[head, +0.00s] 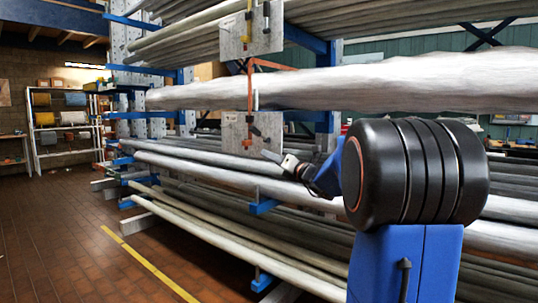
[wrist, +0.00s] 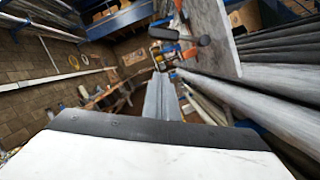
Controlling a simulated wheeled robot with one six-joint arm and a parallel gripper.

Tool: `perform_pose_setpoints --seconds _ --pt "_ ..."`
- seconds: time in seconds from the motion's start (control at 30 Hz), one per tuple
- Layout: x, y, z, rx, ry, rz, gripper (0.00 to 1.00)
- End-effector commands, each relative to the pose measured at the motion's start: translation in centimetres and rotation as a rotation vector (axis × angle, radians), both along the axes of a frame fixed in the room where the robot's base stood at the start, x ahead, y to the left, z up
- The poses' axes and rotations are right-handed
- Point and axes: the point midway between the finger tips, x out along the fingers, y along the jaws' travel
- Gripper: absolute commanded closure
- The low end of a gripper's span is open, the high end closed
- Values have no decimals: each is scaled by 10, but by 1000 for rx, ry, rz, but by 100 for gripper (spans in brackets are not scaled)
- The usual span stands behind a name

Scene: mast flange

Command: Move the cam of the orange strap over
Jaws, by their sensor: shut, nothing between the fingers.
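The orange strap (head: 250,88) hangs as a bent band in front of a thick grey pipe and runs down to a lower grey plate (head: 233,132). On that plate are small dark and orange parts (head: 256,131), probably the strap's cam, too small to read in the head view. My gripper (head: 268,155) is shut and empty, just below and right of these parts. Its fingers (wrist: 160,80) point towards them; contact cannot be told.
Long pipes (head: 220,170) lie on a rack with blue arms (head: 263,206) close below and behind my gripper. An upper plate (head: 233,38) carries a yellow strap (head: 248,22). The brick floor at left is open, with a yellow line (head: 150,265).

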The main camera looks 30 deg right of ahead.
Motion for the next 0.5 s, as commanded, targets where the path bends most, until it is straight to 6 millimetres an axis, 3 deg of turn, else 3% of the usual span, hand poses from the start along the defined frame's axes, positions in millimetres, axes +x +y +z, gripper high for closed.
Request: perform_pose_setpoints --seconds 0.4,0.5 --pt "71 18 15 -3 0 2 100" --pt "74 11 28 -5 -3 0 100"
